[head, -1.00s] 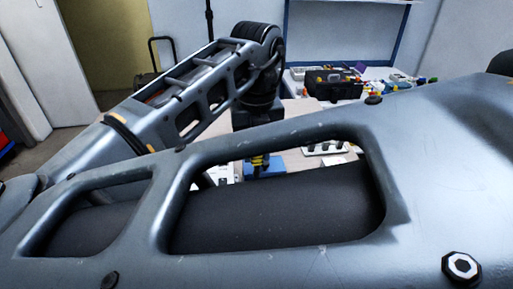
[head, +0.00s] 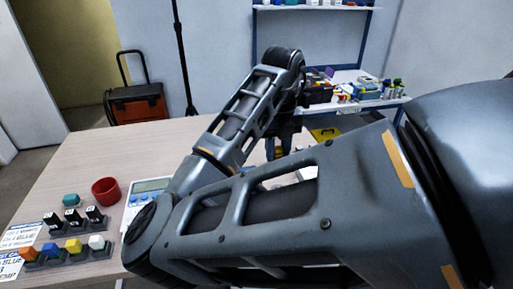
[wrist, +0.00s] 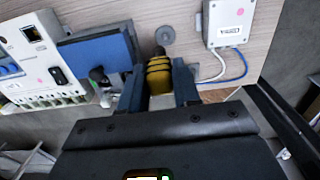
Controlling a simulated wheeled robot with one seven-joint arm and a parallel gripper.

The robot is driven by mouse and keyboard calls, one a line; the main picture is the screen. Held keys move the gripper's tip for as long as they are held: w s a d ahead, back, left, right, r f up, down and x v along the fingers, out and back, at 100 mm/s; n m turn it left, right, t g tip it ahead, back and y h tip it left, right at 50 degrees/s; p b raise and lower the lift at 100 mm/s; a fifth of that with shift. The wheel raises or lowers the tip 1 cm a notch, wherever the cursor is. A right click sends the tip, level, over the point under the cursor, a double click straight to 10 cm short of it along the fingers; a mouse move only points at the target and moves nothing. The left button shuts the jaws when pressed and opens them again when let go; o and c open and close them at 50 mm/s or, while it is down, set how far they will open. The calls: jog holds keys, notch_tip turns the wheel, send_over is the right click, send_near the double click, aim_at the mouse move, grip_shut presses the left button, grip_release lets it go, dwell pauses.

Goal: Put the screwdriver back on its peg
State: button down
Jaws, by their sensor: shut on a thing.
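The screwdriver (wrist: 159,80), with a yellow handle and dark bands, is between the two fingers of my gripper (wrist: 158,92) in the wrist view. My gripper is shut on it. Its dark end points toward a round grey disc (wrist: 165,35) on the wood-coloured surface; whether they touch is unclear. I cannot tell whether that disc belongs to the peg. In the head view my gripper (head: 278,150) is small and partly hidden behind my arm, with a bit of yellow at it.
In the wrist view a blue block (wrist: 98,52) and a white device (wrist: 35,55) lie left; a white box (wrist: 229,22) with cables is right. In the head view a red cup (head: 105,191) and coloured blocks stand on the table (head: 95,150). A yellow item (head: 326,134) lies beyond my arm.

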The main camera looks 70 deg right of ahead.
aim_at(280, 161)
jog(key=shift+s+d+f, duration=0.35)
jog(key=shift+s+f, duration=0.05)
jog(key=shift+f+b, duration=1.4)
jog(key=shift+f, duration=0.25)
jog(key=shift+f+b, duration=1.05)
jog(key=shift+b, duration=0.15)
dwell(1.8)
jog(key=c, duration=0.7)
grip_release()
jog(key=shift+c, duration=0.2)
jog(key=shift+o, duration=0.9)
jog(key=shift+r, duration=0.1)
jog(key=shift+r+p, duration=2.65)
jog(key=shift+r, duration=0.8)
